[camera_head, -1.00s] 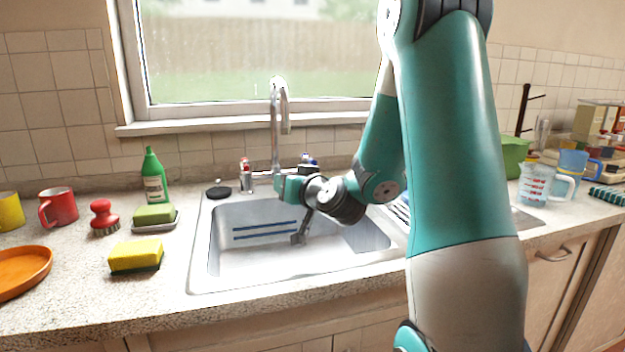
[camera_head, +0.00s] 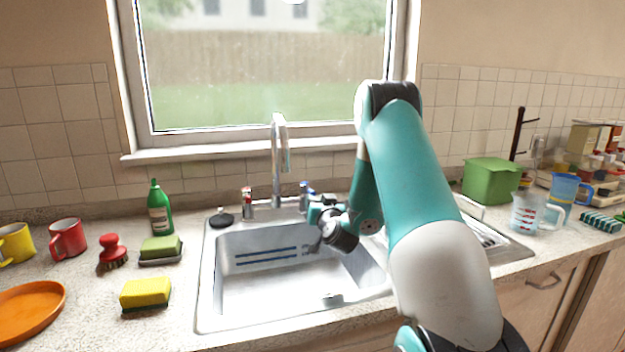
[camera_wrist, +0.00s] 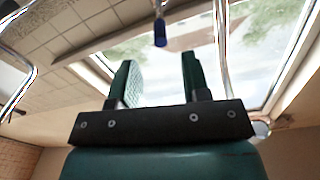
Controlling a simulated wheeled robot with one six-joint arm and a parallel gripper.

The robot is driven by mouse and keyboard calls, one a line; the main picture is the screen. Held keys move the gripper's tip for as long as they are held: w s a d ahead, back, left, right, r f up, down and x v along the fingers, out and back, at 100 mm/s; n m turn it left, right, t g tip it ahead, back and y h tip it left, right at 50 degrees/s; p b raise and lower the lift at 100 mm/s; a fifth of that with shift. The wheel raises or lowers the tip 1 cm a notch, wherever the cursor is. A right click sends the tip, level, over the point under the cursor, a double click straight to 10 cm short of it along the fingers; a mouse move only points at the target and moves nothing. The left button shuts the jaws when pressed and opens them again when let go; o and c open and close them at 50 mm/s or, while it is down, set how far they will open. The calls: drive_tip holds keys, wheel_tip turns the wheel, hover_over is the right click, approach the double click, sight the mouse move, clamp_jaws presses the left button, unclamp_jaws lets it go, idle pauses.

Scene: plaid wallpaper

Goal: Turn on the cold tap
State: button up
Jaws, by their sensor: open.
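The chrome tap with its tall spout (camera_head: 278,150) stands behind the sink. The cold tap handle (camera_head: 305,188) has blue on it and is right of the spout; the hot tap handle (camera_head: 247,196) has red on it and is left. My gripper (camera_head: 312,248) is over the sink basin, in front of and below the cold handle, small and partly hidden by my wrist. In the wrist view my gripper (camera_wrist: 157,62) is open with nothing between its teal fingers. The blue-ended cold handle (camera_wrist: 160,32) appears beyond the gap between the fingertips, apart from them.
The sink (camera_head: 215,290) is set into a speckled counter. A green bottle (camera_head: 159,210), a green sponge (camera_head: 161,246), a yellow sponge (camera_head: 146,292) and a red brush (camera_head: 112,250) stand left. A green pot (camera_head: 490,182) and a measuring jug (camera_head: 525,212) stand right.

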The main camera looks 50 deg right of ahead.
sight(313, 191)
drive_tip(key=p+x, duration=0.6)
drive_tip(key=shift+w+r, duration=0.15)
drive_tip(key=shift+w, duration=0.05)
drive_tip(key=shift+w+d+p, duration=0.4)
drive_tip(key=shift+w, duration=0.05)
clamp_jaws()
